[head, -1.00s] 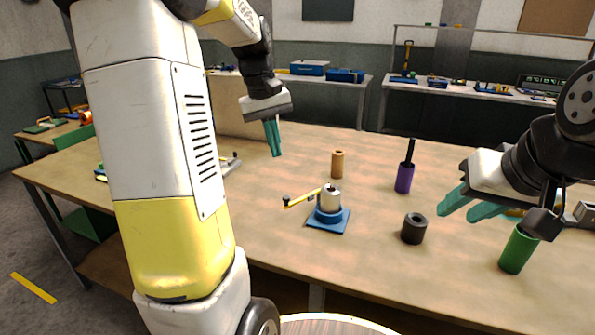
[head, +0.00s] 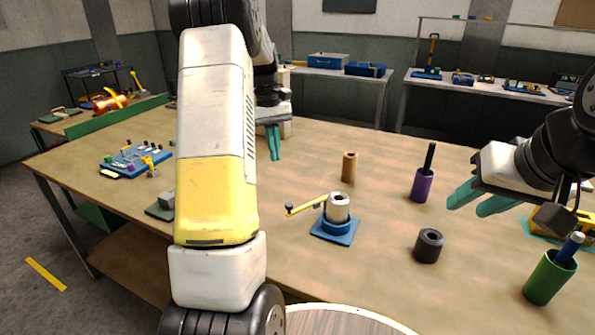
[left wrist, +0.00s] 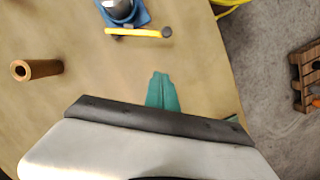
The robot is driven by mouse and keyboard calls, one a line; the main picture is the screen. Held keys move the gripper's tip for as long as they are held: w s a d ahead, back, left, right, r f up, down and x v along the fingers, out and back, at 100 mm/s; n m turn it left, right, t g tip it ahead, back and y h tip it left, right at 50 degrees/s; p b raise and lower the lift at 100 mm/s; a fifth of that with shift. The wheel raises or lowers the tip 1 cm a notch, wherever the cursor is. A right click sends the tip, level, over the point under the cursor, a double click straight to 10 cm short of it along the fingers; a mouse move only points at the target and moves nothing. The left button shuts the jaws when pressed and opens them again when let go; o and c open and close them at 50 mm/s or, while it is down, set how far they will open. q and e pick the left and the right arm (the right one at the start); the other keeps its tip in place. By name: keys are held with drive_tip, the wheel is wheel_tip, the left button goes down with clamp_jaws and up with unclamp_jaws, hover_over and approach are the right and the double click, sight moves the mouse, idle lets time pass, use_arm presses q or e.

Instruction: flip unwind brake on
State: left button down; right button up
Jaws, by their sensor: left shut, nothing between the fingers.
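A device with a blue square base (head: 335,230), a metal cylinder (head: 339,206) and a yellow lever (head: 305,206) with a dark tip stands mid-table. The lever sticks out to the left in the head view. In the left wrist view the yellow lever (left wrist: 138,32) lies near the top edge, and the device is partly cut off. I cannot tell whether this is the unwind brake. My left gripper (head: 275,143) is shut and empty, behind and left of the lever and apart from it; its teal fingers show in the left wrist view (left wrist: 162,90). My right gripper (head: 477,200) is open and empty at the right.
A brown cylinder (head: 349,167), a purple holder (head: 421,185), a black ring (head: 429,245) and a green cup (head: 549,277) stand on the table. A blue board (head: 136,160) with small parts lies at the left. Table around the lever is clear.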

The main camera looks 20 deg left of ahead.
sight(289, 203)
use_arm(q)
drive_tip(key=s+d+f, duration=0.4)
drive_tip(key=f, duration=0.6)
drive_tip(key=shift+s, duration=0.3)
drive_tip(key=shift+d, duration=0.15)
drive_tip(key=shift+s+d+n, duration=0.75)
drive_tip(key=shift+s+n, duration=0.1)
drive_tip(key=shift+n, duration=0.05)
drive_tip(key=shift+s+d+n+t+h, duration=0.15)
drive_tip(key=shift+s+d+n, duration=0.35)
drive_tip(key=shift+d, duration=0.3)
drive_tip(key=shift+s+d+n+t+h, duration=0.1)
drive_tip(key=shift+s+d+n+t, duration=0.1)
drive_tip(key=shift+s+d+n, duration=0.35)
drive_tip(key=shift+s+d+n+t+h, duration=0.15)
drive_tip(key=shift+s+d+n, duration=0.15)
drive_tip(key=shift+d+n, duration=0.55)
drive_tip(key=shift+d, duration=0.3)
